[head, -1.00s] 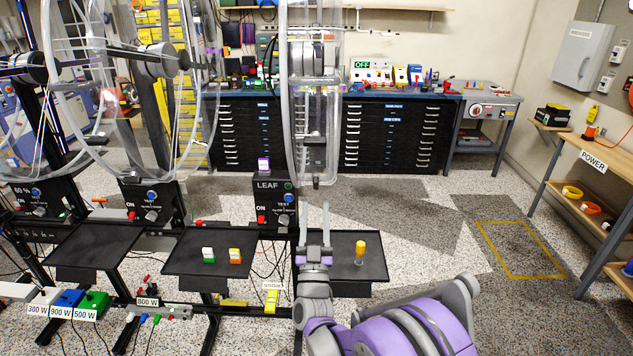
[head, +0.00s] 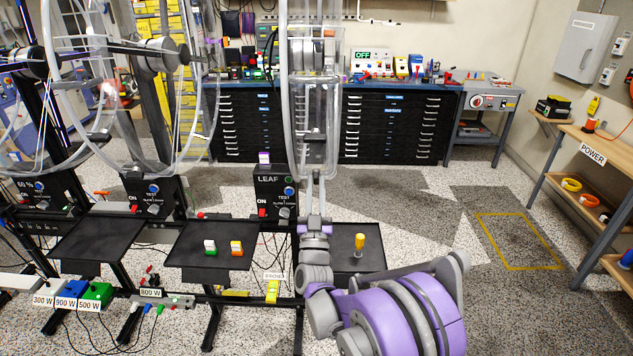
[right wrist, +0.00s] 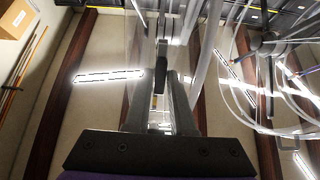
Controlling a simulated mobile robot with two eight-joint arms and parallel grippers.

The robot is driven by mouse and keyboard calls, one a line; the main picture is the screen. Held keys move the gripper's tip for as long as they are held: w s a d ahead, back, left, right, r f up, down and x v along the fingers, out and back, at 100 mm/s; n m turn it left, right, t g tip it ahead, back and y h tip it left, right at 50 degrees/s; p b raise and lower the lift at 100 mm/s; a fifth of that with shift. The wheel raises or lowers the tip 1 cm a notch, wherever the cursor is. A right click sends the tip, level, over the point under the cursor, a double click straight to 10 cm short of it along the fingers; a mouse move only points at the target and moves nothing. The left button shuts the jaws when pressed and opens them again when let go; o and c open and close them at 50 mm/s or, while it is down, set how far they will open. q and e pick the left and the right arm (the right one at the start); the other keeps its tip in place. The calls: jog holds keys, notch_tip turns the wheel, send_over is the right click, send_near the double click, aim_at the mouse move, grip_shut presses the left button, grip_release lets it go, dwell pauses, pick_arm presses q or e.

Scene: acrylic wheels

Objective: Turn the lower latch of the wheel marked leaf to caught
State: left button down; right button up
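The wheel marked leaf (head: 335,90) is a clear acrylic wheel seen edge-on in the head view. It stands above a black box labelled LEAF (head: 268,180). My right gripper (head: 316,178) points up at the wheel's lower edge. In the right wrist view its two grey fingers (right wrist: 160,82) stand close on either side of a dark narrow piece, the lower latch (right wrist: 163,57). They look shut on it. In the head view the fingers mostly hide the latch, so its turn angle is unclear. My left gripper is not in view.
A black tray (head: 375,255) with a yellow-handled tool stands right of my right wrist. Another tray (head: 187,255) with two small switches is to the left. Other acrylic wheels (head: 75,120) stand farther left. Open floor (head: 430,220) lies to the right.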

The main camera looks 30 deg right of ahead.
grip_shut()
jog(key=m, duration=0.4)
jog(key=shift+m, duration=0.3)
jog(key=m, duration=0.3)
jog(key=shift+m, duration=0.9)
